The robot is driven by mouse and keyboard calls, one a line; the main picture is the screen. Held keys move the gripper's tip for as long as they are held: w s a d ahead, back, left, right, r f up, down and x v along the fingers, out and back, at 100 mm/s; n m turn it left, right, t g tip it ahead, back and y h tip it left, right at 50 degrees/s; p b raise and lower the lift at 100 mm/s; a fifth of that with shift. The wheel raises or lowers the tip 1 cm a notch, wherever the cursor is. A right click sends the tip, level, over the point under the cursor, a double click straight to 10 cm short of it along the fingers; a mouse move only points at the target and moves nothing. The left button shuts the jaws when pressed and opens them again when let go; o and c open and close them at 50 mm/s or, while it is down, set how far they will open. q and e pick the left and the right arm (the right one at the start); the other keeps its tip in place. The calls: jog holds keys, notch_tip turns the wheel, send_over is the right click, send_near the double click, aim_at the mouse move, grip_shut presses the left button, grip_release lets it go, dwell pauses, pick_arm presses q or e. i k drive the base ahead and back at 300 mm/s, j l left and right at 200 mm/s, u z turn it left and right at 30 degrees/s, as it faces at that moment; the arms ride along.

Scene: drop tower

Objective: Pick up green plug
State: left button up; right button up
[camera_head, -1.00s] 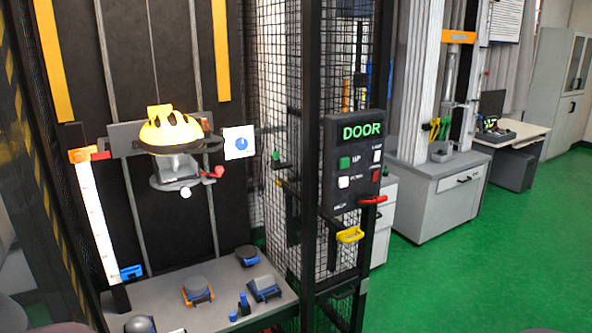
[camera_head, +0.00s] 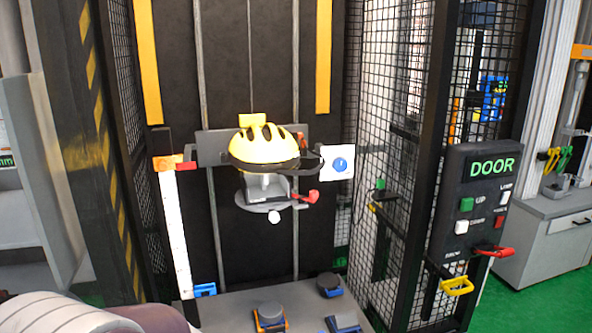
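A small green piece (camera_head: 381,184) shows at the mesh side wall of the tower, right of the white card with a blue dial; it may be the green plug, but it is too small to be sure. A yellow piece (camera_head: 374,207) is just below it. A green button (camera_head: 467,204) sits on the DOOR panel (camera_head: 483,190). Neither gripper is in view. Part of my arm shows at the lower left, without its gripper.
A yellow helmet (camera_head: 265,146) sits on the carriage inside the tower. Red (camera_head: 494,250) and yellow (camera_head: 457,286) handles stick out by the panel. Several dark blocks, such as this one (camera_head: 270,315), rest on the bottom plate (camera_head: 225,309). Green floor shows at the right.

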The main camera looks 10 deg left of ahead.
aim_at(380, 183)
jog(key=i+u, duration=0.3)
jog(key=i, duration=0.2)
jog(key=i+l+u, duration=0.15)
jog(key=i+u, duration=0.15)
jog(key=i, duration=0.15)
jog(key=i+l+u, duration=0.35)
jog(key=i+j+u, duration=0.1)
jog(key=u, duration=0.15)
